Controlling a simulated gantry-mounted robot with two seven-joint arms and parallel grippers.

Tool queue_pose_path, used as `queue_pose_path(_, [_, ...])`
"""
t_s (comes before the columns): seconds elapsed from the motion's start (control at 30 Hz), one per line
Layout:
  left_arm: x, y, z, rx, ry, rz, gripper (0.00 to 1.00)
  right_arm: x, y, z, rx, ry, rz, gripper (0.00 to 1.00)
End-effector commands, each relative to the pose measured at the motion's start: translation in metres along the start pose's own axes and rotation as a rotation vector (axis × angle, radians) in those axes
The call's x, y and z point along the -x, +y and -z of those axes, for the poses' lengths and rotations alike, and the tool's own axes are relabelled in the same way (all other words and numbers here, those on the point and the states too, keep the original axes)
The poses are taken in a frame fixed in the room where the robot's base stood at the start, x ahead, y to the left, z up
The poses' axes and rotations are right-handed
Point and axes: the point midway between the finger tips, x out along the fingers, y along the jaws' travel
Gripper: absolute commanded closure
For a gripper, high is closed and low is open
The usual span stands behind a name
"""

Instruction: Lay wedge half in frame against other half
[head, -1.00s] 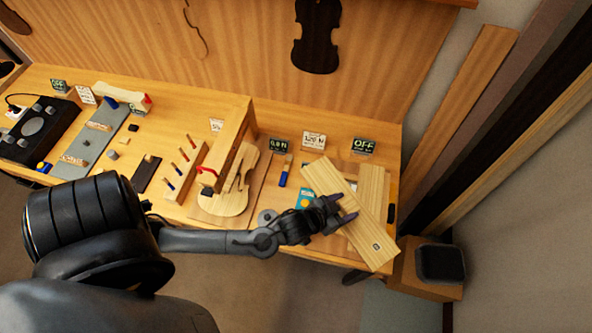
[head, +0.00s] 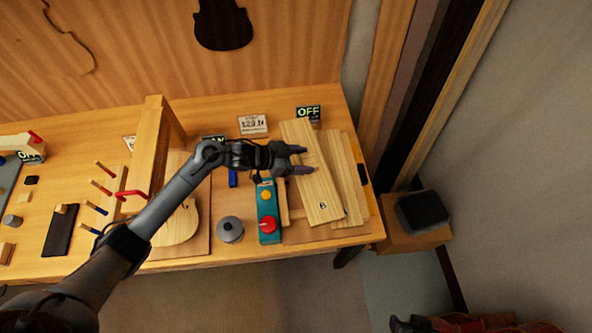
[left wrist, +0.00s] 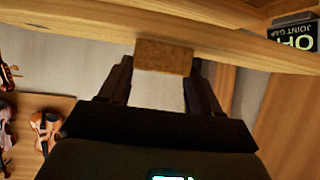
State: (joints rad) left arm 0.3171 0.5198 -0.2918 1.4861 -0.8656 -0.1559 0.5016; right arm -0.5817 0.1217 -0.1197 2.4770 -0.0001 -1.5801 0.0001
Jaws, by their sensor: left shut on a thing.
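My left gripper (head: 302,160) is shut on a pale wedge half (head: 319,183) marked B. In the head view this long plank slants slightly, its near end toward the lower right. The other pale half (head: 347,168) lies just to its right on the bench. The held plank seems to overlap its left side; I cannot tell whether they touch. The frame beneath is mostly hidden. In the left wrist view a brown block (left wrist: 165,57) sits between my left fingertips, below a long wooden edge (left wrist: 70,25). My right gripper is not in view.
A teal control box (head: 268,209) with a red button and a grey round knob (head: 230,229) stand left of the planks. An OFF sign (head: 308,113) stands behind them. A wooden bridge (head: 153,140) over a violin plate is further left.

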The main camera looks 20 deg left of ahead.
Motion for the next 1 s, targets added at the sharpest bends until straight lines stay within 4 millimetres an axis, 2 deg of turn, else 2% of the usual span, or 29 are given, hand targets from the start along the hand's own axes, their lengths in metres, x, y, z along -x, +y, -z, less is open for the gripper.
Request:
queue_pose_path(0.03, [-0.003,-0.006,-0.009,-0.019,0.004,-0.025,0.79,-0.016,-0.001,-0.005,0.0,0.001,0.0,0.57])
queue_pose_path(0.1, [-0.001,-0.008,-0.012,-0.037,0.003,-0.06,0.79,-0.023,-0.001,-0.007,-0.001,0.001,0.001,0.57])
queue_pose_path(0.33, [0.005,-0.01,-0.017,-0.067,0.002,-0.117,0.79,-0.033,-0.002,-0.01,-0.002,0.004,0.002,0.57])
queue_pose_path(0.57, [0.002,-0.01,-0.024,-0.069,0.001,-0.122,0.79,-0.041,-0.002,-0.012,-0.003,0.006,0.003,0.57])
queue_pose_path(1.0, [-0.017,-0.01,-0.057,-0.068,0.001,-0.121,0.79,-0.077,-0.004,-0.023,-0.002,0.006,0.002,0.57])
